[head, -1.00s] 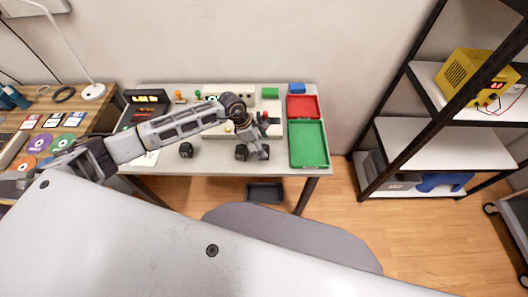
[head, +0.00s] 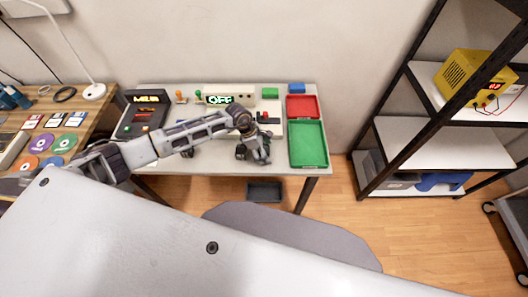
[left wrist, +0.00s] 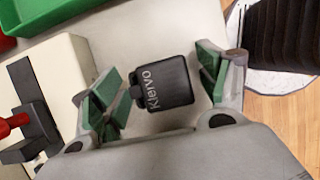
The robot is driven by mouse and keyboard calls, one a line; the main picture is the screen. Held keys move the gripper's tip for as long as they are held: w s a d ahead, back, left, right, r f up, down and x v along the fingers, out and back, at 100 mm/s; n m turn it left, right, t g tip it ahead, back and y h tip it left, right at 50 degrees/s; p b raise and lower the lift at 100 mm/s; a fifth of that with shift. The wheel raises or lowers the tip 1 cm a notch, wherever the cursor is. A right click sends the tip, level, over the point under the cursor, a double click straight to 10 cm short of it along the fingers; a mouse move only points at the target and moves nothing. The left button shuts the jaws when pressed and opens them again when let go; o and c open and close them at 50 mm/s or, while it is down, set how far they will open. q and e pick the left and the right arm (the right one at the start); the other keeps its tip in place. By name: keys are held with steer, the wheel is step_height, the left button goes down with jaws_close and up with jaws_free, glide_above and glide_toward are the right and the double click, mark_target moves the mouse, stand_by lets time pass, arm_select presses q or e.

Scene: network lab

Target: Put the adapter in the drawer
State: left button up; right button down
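The adapter, a black block with "Klervo" on it (left wrist: 163,87), lies on the light table in the left wrist view. It is between the spread fingers of my left gripper (left wrist: 160,90), with gaps on both sides. In the head view, my left gripper (head: 258,156) is low over the table's front part, beside a dark block (head: 241,152) that looks like the adapter. My right gripper is not in view. A dark open tray (head: 264,191) shows below the table's front edge. I cannot tell whether it is the drawer.
A green tray (head: 309,145) and a red tray (head: 302,106) are at the table's right end. A light box with a display reading OFF (head: 219,99) stands at the back. A shelf rack (head: 400,125) stands at right.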

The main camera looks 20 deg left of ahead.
arm_select(q)
steer(key=c, duration=1.3)
steer(key=shift+r, duration=0.15)
steer(key=shift+r+b, duration=0.65)
steer(key=shift+r, duration=4.25)
